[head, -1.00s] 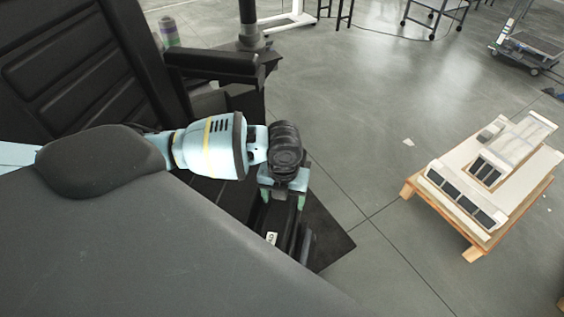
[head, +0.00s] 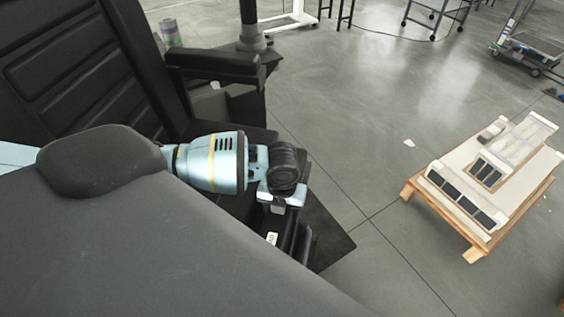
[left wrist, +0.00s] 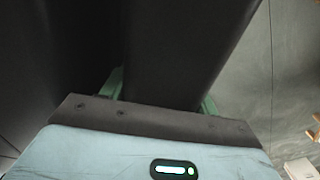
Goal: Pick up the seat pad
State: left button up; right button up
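A dark slab, which looks like the seat pad (left wrist: 175,45), stands between the green fingers in the left wrist view. My left gripper (left wrist: 162,95) has its fingers apart, one on each side of this slab. I see no clear sign of them pressing on it. In the head view my left gripper (head: 280,205) points down at the black seat area beside the armrest, its fingertips hidden. The pad's outline there is hard to tell from the other black parts. My right gripper is not in view.
A black armrest (head: 212,62) and a ribbed black backrest (head: 75,65) stand close behind my left arm. A large dark grey surface (head: 170,240) fills the near left. A low wooden pallet (head: 437,203) with pale parts stands at right. Floor between is clear.

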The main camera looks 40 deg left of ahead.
pick_arm(q)
jog(key=shift+r, duration=0.1)
jog(key=shift+c, duration=0.4)
jog(key=shift+w+r, duration=0.1)
jog(key=shift+r, duration=0.1)
notch_tip(320, 180, up, 8)
jog(key=shift+p, duration=0.35)
jog(key=shift+r, duration=0.8)
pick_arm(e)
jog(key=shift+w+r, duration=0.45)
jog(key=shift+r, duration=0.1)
pick_arm(q)
jog(key=shift+r+p, duration=0.5)
jog(key=shift+r, duration=0.05)
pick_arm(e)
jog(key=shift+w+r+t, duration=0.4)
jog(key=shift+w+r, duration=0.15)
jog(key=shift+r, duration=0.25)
pick_arm(q)
jog(key=shift+r, duration=0.15)
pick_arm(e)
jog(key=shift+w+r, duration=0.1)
